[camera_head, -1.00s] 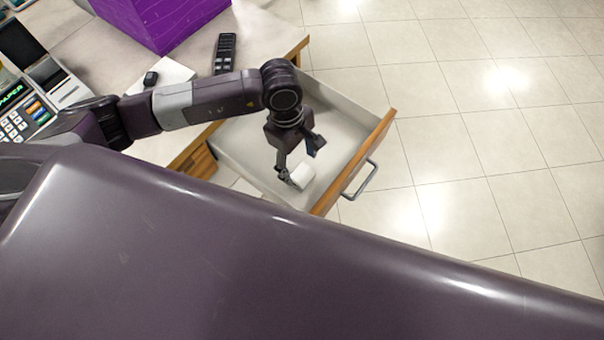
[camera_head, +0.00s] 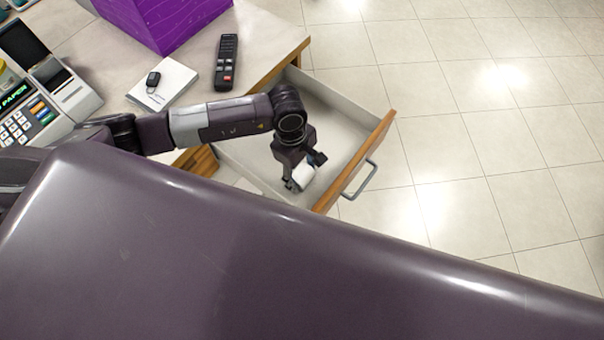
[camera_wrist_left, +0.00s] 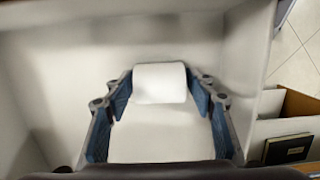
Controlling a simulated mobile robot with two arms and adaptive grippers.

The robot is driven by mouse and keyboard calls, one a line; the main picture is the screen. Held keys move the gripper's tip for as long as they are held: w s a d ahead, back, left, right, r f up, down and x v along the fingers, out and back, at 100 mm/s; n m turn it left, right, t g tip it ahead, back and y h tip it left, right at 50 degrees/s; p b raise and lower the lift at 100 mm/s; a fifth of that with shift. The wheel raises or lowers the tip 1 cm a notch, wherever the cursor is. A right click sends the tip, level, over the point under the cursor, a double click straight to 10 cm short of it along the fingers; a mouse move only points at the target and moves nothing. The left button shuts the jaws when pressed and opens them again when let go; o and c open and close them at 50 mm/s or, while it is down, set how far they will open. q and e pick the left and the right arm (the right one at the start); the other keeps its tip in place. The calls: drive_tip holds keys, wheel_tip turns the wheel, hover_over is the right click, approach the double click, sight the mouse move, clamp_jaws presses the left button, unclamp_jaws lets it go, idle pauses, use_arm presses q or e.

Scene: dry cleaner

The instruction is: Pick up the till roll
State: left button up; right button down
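The till roll (camera_head: 304,176) is a small white cylinder lying in the open drawer (camera_head: 343,114), near its front. In the left wrist view the roll (camera_wrist_left: 160,83) lies on its side between the tips of two blue-padded fingers. My left gripper (camera_head: 304,174) is down inside the drawer at the roll; it also shows in the left wrist view (camera_wrist_left: 160,92). Its fingers are spread, one on each side of the roll. Whether the pads touch the roll is hard to tell. My right gripper is not in view.
A black remote (camera_head: 226,62) and a white pad (camera_head: 163,84) with a small black item (camera_head: 153,79) lie on the counter. A purple box (camera_head: 165,18) and the till (camera_head: 32,117) stand there too. The drawer walls surround my gripper. Tiled floor to the right is clear.

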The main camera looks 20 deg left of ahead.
use_arm(q)
drive_tip(key=c, duration=0.8)
drive_tip(key=shift+r, duration=0.15)
